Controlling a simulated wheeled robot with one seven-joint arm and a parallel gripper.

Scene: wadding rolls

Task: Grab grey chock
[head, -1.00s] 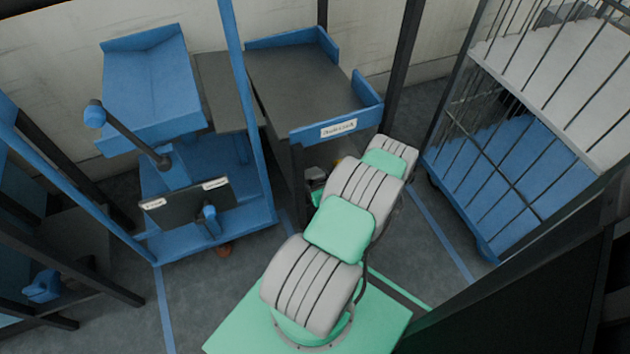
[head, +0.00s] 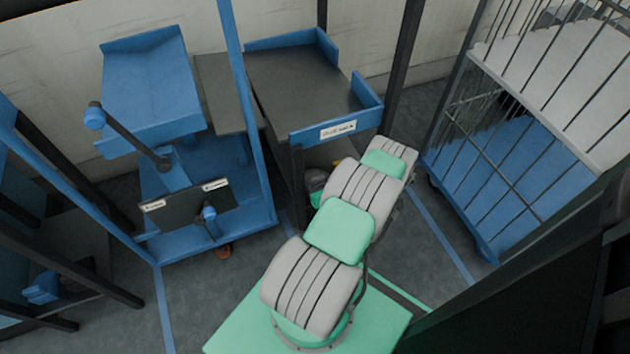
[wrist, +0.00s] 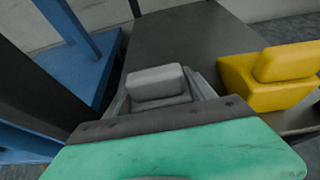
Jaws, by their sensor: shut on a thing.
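The grey chock (wrist: 155,84) is a blocky, stepped piece in the middle of the wrist view. My gripper (wrist: 161,95) has a finger on each side of it and is shut on it. The chock is over or on a dark grey shelf surface (wrist: 185,38); I cannot tell whether it touches. The green and dark body of my wrist hides its near, lower part. In the head view my arm and the rack hide the chock and most of my gripper.
A yellow chock (wrist: 268,78) stands just right of the grey one. A labelled shelf (head: 310,85) with blue edges is above in the head view. A blue post (wrist: 72,28) is at left. A wire cage trolley (head: 500,165) stands to the right.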

